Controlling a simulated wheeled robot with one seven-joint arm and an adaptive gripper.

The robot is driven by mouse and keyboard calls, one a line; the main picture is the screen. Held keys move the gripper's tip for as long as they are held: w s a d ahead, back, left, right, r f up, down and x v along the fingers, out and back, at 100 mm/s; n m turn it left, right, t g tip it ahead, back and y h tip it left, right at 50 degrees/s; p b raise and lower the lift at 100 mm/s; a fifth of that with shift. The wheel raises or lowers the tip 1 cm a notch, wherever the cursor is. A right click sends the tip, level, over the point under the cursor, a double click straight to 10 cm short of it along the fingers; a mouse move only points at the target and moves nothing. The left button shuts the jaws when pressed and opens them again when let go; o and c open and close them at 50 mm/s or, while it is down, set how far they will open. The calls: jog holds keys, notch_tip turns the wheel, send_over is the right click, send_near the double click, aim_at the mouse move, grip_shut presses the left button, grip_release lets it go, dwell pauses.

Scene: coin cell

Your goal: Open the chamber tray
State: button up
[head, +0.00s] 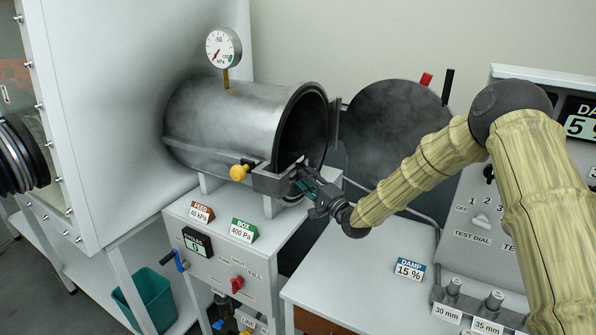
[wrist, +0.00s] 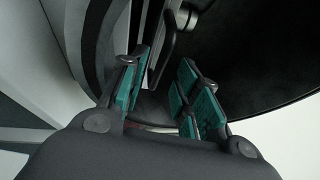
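The chamber (head: 235,115) is a horizontal grey steel cylinder. Its round door (head: 385,110) is swung open to the right, and the mouth is dark inside. My gripper (head: 305,180) is at the lower edge of the mouth, pointing in from the right. In the wrist view my gripper (wrist: 160,88) has its two teal-padded fingers apart with a clear gap and nothing seen held. A grey bar-like handle (wrist: 166,48) shows just past the fingertips; it looks like part of the tray. The rest of the tray is hidden in the dark mouth.
A pressure gauge (head: 223,47) stands on top of the chamber. A white bench (head: 350,270) with a damp sign (head: 410,269) lies to the right.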

jog(key=shift+p+x, duration=0.5)
jog(key=shift+x, duration=1.45)
grip_shut()
